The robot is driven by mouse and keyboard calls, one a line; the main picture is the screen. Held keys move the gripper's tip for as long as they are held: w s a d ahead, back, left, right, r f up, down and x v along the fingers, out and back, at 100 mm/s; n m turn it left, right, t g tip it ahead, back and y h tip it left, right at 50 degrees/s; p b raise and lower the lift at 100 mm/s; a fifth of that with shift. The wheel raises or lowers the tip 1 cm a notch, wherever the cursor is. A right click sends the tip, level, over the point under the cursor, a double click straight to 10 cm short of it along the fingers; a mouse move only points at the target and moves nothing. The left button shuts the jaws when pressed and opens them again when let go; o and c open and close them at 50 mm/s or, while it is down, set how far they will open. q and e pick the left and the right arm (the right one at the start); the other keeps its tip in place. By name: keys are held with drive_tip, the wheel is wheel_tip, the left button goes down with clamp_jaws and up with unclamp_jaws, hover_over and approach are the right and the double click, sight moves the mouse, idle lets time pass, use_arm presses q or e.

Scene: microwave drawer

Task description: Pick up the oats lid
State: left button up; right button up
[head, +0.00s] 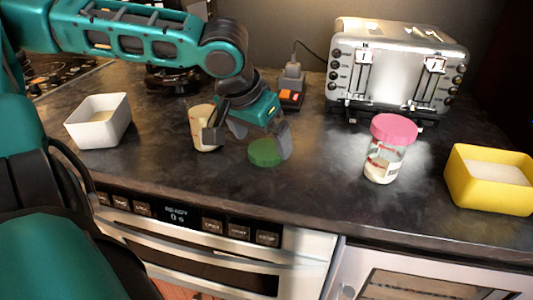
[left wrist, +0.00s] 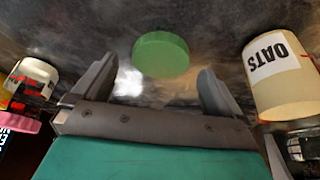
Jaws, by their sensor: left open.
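The green round lid (head: 265,152) lies flat on the dark countertop, in front of the toaster's left side. In the left wrist view the lid (left wrist: 160,54) shows ahead of and between the two fingers. My left gripper (head: 247,142) is open and empty above the counter, close to the lid, with its fingers spread wide; it also shows in the left wrist view (left wrist: 158,95). The cream oats jar (head: 203,127), lidless, stands just left of the gripper and is partly hidden by it. Its OATS label shows in the left wrist view (left wrist: 277,72). My right gripper is not in view.
A glass jar with a pink lid (head: 388,148) stands to the right, beside a yellow container (head: 490,203) of white contents. A white container (head: 100,135) is at the left. A silver toaster (head: 395,65) stands behind. The counter's front edge is close.

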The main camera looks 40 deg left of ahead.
sight(263, 153)
use_arm(q)
drive_tip(key=shift+b+x, duration=0.3)
drive_tip(key=shift+x, duration=1)
drive_tip(key=c, duration=1.1)
